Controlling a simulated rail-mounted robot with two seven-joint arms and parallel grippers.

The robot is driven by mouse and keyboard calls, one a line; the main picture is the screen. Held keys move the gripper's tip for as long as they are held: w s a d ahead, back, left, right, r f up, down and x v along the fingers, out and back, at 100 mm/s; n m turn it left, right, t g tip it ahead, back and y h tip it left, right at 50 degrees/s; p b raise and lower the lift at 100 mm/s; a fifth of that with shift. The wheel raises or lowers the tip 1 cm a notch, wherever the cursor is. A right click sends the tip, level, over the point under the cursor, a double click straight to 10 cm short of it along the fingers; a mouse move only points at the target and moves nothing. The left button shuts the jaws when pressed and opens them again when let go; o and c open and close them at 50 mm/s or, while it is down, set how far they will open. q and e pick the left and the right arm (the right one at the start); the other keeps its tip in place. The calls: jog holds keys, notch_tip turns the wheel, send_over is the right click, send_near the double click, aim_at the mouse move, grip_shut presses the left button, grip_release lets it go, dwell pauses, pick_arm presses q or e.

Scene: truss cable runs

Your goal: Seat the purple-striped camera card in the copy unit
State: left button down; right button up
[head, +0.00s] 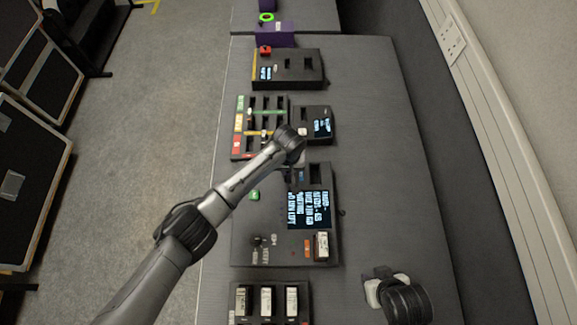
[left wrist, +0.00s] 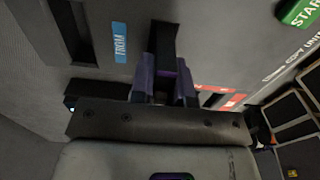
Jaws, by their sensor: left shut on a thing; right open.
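The copy unit (head: 285,250) is a dark panel with a lit screen (head: 308,210) and a green START button (head: 254,195), which also shows in the left wrist view (left wrist: 299,12). My left gripper (head: 295,174) is over its far end. In the left wrist view the left gripper (left wrist: 167,80) is shut on the purple-striped camera card (left wrist: 168,71), of which little shows between the fingers. A dark slot-like shape (left wrist: 163,40) lies right by the fingertips. I cannot tell whether the card is in a slot. My right gripper (head: 378,290) is open over the bench's right side.
An open slot (left wrist: 72,30) lies beside a blue label (left wrist: 120,42). Farther back are a small screened device (head: 321,125), a colour-labelled rack (head: 240,130) and another dark unit (head: 295,82). A rack with white-faced cards (head: 267,300) is in front.

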dwell(0.3)
pick_arm(q)
jog(key=c, duration=1)
grip_release()
jog(key=shift+o, duration=0.3)
jog(key=shift+f, duration=0.1)
jog(key=shift+o, duration=1.2)
